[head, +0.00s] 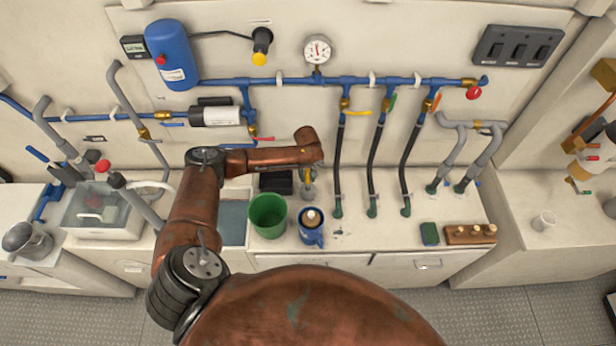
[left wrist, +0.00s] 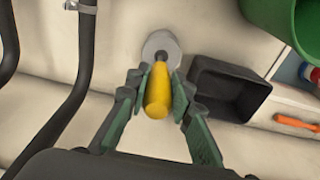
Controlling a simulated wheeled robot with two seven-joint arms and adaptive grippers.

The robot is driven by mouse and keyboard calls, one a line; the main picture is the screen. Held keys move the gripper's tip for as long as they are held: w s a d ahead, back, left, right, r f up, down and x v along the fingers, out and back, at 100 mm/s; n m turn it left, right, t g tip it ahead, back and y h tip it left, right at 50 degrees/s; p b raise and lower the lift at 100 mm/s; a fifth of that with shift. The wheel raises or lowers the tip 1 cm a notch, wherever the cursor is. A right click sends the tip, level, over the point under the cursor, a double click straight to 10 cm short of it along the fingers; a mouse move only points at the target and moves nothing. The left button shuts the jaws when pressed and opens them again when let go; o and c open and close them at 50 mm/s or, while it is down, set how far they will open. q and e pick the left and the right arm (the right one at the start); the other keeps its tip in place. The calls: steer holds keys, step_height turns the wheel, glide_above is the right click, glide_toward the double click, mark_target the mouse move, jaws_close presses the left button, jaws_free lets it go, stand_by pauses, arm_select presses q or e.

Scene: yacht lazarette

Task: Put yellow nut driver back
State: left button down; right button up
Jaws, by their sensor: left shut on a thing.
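The yellow nut driver (left wrist: 158,92) is between the green-padded fingers of my left gripper (left wrist: 163,98), with its handle towards the camera. Its dark shaft points at a round grey holder (left wrist: 168,44) on the pale counter. I cannot tell how far the shaft is inside the holder. In the head view my left gripper (head: 308,184) points down at the counter, behind the blue mug, and is small and partly hidden by my arm. My right gripper is not in view.
A black open box (head: 275,182) stands close beside the gripper; it also shows in the left wrist view (left wrist: 230,92). A green bucket (head: 268,214) and a blue mug (head: 311,236) stand in front. Black hoses (head: 339,160) rise close on the right. A green sponge (head: 429,233) lies farther right.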

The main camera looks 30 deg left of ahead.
arm_select(q)
steer(key=c, duration=1.7)
jaws_free()
steer(key=shift+r, duration=0.15)
steer(key=r, duration=0.8)
steer(key=s+r, duration=0.1)
steer(key=r, duration=0.2)
steer(key=shift+d+r, duration=0.2)
steer(key=shift+r, duration=0.2)
